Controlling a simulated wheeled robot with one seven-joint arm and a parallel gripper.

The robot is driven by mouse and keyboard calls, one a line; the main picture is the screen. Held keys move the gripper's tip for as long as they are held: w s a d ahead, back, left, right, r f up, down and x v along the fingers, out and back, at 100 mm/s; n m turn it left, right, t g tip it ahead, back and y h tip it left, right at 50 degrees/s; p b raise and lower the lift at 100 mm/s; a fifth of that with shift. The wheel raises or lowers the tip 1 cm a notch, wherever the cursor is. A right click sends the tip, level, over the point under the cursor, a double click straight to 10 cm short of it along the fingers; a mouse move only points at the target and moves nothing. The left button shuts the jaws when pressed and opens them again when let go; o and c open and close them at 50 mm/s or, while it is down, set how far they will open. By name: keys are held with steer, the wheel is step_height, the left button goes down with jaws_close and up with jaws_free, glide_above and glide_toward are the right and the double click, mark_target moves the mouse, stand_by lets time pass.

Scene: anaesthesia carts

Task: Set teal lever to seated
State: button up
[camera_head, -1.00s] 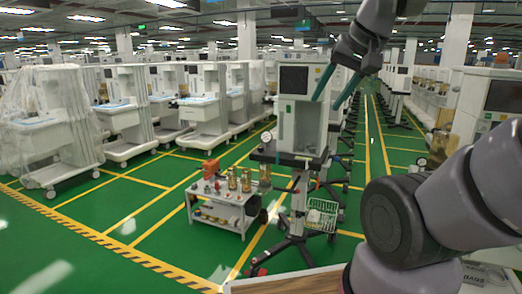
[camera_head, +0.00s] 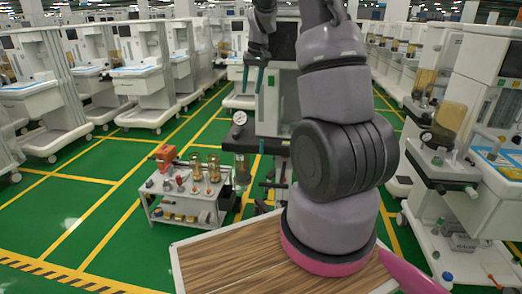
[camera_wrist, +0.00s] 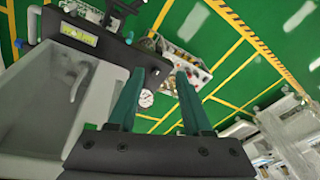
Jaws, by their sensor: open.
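I cannot make out a teal lever in either current view. A white anaesthesia machine (camera_head: 272,102) stands ahead in the head view, largely hidden behind my arm. A round dial gauge (camera_head: 239,118) sits at its left side. My gripper (camera_head: 252,84) hangs in front of the machine's upper left part, fingers pointing down. In the wrist view, my gripper's two teal fingers (camera_wrist: 160,76) are spread apart with nothing between them. The gauge (camera_wrist: 146,98) shows beyond them, and a white machine housing with a dark edge (camera_wrist: 57,84) fills the left.
A low white trolley (camera_head: 180,213) with brass canisters and an orange-red item stands left of the machine. Rows of white machines (camera_head: 140,88) line the left. Another machine (camera_head: 486,120) stands close at right. Green floor (camera_head: 90,210) is clear at front left.

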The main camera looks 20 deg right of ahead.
mark_target(261, 152)
steer(key=w+d+f, duration=0.1)
steer(key=d+f, duration=0.1)
steer(key=f, duration=0.4)
steer(key=w+d+f+n+g, duration=0.1)
steer(key=w+d+f, duration=0.1)
steer(key=f, duration=0.5)
steer(key=w+d+f+g, duration=0.1)
steer(key=w+d+f, duration=0.1)
steer(key=f, duration=0.4)
steer(key=shift+w+d+f+n+h, duration=0.2)
steer(key=shift+d+f+n+h, duration=0.1)
steer(key=shift+h, duration=0.1)
step_height(261, 152, down, 11)
steer(key=shift+a+r, duration=0.1)
jaws_close()
